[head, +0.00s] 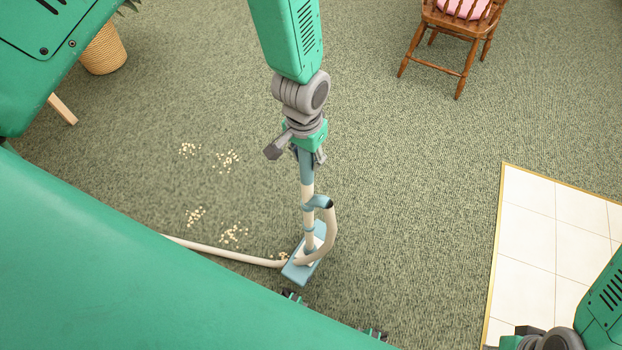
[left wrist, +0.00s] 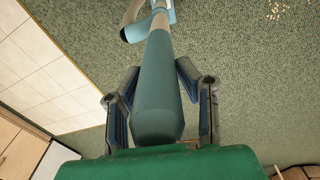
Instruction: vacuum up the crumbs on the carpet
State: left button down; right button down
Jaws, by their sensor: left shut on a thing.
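The vacuum wand (head: 309,215) stands nearly upright on the carpet, with a teal grip, a cream tube and a blue floor head (head: 299,272). My left gripper (head: 307,158) is shut on the teal grip at its top. In the left wrist view, the gripper's fingers (left wrist: 158,88) lie on both sides of the grip (left wrist: 156,112). Crumbs lie in several pale clusters left of the wand, two farther up (head: 227,160) and two lower (head: 233,234). A few crumbs (head: 283,256) lie at the head's left edge.
A cream hose (head: 225,253) runs left from the wand and passes behind my green body. A wooden chair (head: 455,35) with a pink cushion stands at upper right. White tiles (head: 545,225) with a yellowish edge lie at right. A woven basket (head: 105,50) stands at upper left.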

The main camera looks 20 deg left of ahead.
aim_at(309, 182)
pick_arm(q)
jog(key=s+f, duration=0.1)
jog(key=s+d+f, duration=0.1)
jog(key=f, duration=0.1)
jog(key=s+f, duration=0.1)
jog(key=shift+d+f+p, duration=0.3)
jog(key=shift+d+f, duration=0.05)
jog(key=shift+f, duration=0.05)
jog(key=shift+s+d+f, duration=0.1)
jog(key=shift+d+f, duration=0.15)
jog(key=shift+d, duration=0.1)
